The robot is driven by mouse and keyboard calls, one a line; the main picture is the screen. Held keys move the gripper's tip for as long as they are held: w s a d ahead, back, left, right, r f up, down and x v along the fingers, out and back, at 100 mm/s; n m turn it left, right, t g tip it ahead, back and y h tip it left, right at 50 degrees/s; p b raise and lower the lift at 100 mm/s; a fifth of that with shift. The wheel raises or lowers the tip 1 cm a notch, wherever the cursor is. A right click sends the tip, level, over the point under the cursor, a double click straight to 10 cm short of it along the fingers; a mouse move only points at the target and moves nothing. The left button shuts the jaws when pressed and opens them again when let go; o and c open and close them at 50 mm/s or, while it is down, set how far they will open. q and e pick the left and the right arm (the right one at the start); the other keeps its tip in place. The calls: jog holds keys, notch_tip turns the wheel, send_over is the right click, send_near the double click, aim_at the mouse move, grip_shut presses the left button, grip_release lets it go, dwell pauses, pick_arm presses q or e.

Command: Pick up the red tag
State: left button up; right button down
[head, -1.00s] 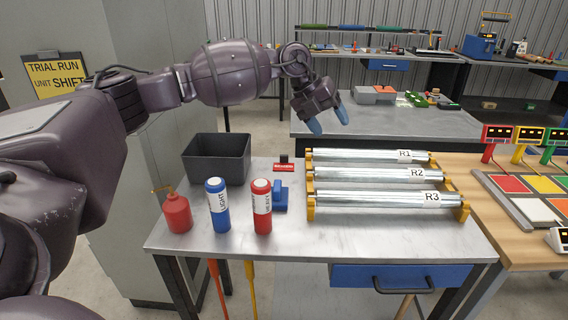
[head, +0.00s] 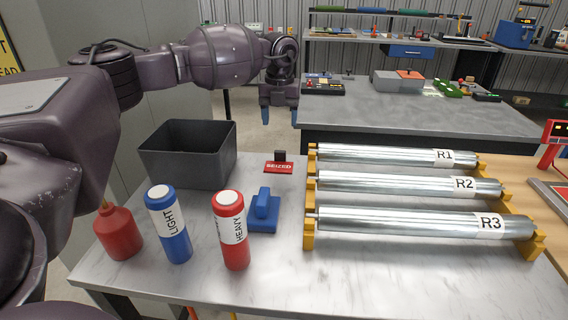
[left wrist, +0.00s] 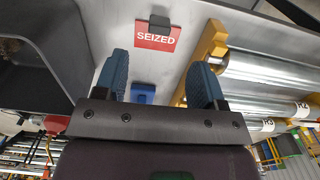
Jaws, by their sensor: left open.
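The red tag (head: 279,168), lettered SEIZED, lies on the metal table with a small dark block (head: 280,156) at its back edge. In the left wrist view the red tag (left wrist: 156,38) shows beyond the fingertips, between their lines, with the dark block (left wrist: 160,21) against it. My left gripper (head: 280,115) is open and empty, above and behind the tag in the head view, fingers pointing down. Its two blue fingers also show in the left wrist view (left wrist: 160,75), apart from the tag. My right gripper is not in view.
A dark bin (head: 188,152) stands left of the tag. Rollers R1, R2 and R3 (head: 400,187) lie in yellow holders to the right. A blue stamp-like block (head: 264,212), a red HEAVY cylinder (head: 232,230), a blue LIGHT cylinder (head: 168,224) and a red oil can (head: 118,232) stand nearer.

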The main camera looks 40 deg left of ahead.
pick_arm(q)
send_over(280, 151)
jog(key=f, duration=0.4)
jog(key=shift+w+a+f+b, duration=0.2)
jog(key=shift+w+f+b, duration=0.1)
jog(key=shift+b, duration=0.1)
jog(key=shift+f, duration=0.4)
notch_tip(280, 151, down, 4)
jog(key=shift+f+b, duration=0.15)
jog(key=shift+b, duration=0.5)
jog(key=shift+f, duration=0.3)
jog(key=shift+r, duration=0.1)
jog(key=shift+c, duration=1.3)
jog(key=c, duration=0.7)
jog(key=shift+c, duration=0.2)
